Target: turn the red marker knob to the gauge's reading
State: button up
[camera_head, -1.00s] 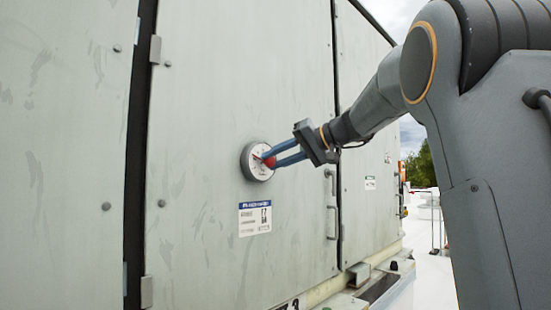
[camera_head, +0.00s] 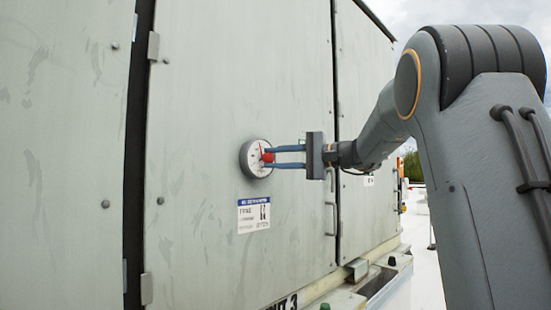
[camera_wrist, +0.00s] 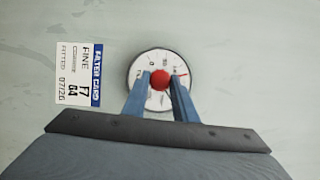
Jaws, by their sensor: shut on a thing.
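The round white-faced gauge (camera_head: 250,165) sits on the grey panel in the head view. It also shows in the wrist view (camera_wrist: 138,72). The red marker knob (camera_head: 268,157) stands out from the gauge's middle and is a red ball in the wrist view (camera_wrist: 160,79). My gripper (camera_head: 273,157), with two blue fingers, reaches the knob from the right and is shut on it. In the wrist view my fingers (camera_wrist: 160,86) sit on either side of the ball. A thin red line shows on the dial right of the knob there. The scale is too small to read, and the fingers hide part of the dial.
A filter label (camera_head: 254,214) is stuck on the panel below the gauge. Door handles (camera_head: 331,219) stand out to the right of it. A ledge (camera_head: 375,282) runs along the unit's base. The panel left of the gauge is clear.

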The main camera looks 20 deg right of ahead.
jog(key=shift+m, duration=0.6)
jog(key=shift+f, duration=0.1)
jog(key=o, duration=1)
jog(key=shift+o, duration=0.2)
jog(key=v, duration=0.7)
jog(key=shift+s+d+f+b, duration=0.2)
jog(key=shift+d+b, duration=0.15)
